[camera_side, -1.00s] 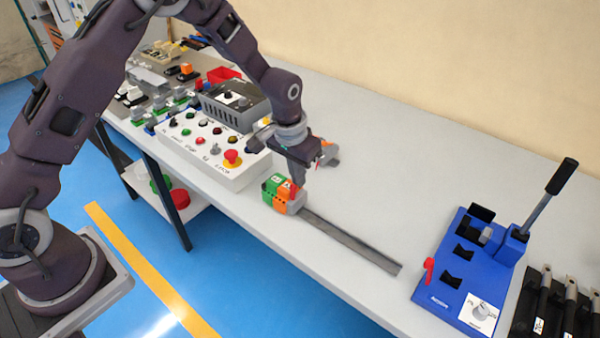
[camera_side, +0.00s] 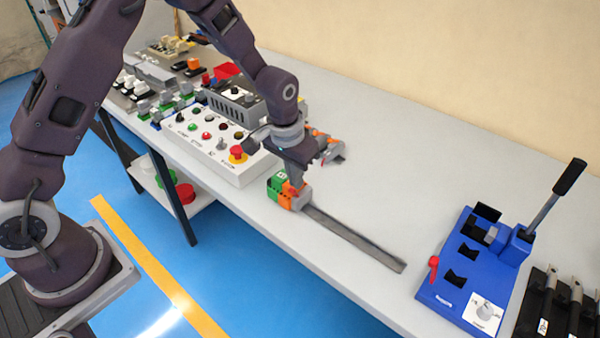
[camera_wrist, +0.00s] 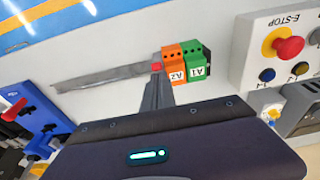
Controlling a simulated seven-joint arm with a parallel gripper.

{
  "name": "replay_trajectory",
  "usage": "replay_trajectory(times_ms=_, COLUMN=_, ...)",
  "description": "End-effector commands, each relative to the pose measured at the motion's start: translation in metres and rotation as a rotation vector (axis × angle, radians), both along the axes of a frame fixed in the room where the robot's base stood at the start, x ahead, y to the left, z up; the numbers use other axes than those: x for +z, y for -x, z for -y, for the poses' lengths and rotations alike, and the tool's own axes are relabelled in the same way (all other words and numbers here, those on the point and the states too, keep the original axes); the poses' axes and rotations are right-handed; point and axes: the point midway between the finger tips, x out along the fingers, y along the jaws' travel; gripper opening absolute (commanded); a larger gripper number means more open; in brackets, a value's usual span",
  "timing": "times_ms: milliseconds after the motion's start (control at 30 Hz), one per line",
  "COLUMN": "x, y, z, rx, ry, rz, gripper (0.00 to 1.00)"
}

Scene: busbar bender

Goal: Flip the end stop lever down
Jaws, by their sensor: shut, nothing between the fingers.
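A small red lever (camera_wrist: 157,66) shows at the end of the terminal block group, beside the orange block marked A2 (camera_wrist: 174,75). The green block marked A1 (camera_wrist: 197,70) stands on the other side of the orange one. The blocks sit at one end of a grey rail (camera_side: 350,239) on the bench. My gripper (camera_wrist: 157,82) is shut and empty, pointing down, with its fingertips at or just above the red lever. Contact cannot be made out. In the side view, my gripper (camera_side: 293,182) partly hides the lever and the end of the blocks.
A white control box with a red emergency stop (camera_side: 238,153) stands close behind the blocks. A blue bender (camera_side: 462,295) with its own red lever (camera_side: 434,268) and a black-handled arm (camera_side: 569,176) is at the right.

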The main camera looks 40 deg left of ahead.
Motion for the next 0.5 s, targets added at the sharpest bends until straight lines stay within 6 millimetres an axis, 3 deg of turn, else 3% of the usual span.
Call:
replay_trajectory(times_ms=200, x=-0.002, y=0.014, z=0.0, rx=-0.002, ry=0.0, rz=0.0, gripper=0.0)
replay_trajectory(times_ms=500, x=-0.003, y=0.012, z=0.0, rx=-0.001, ry=0.0, rz=0.001, gripper=0.0)
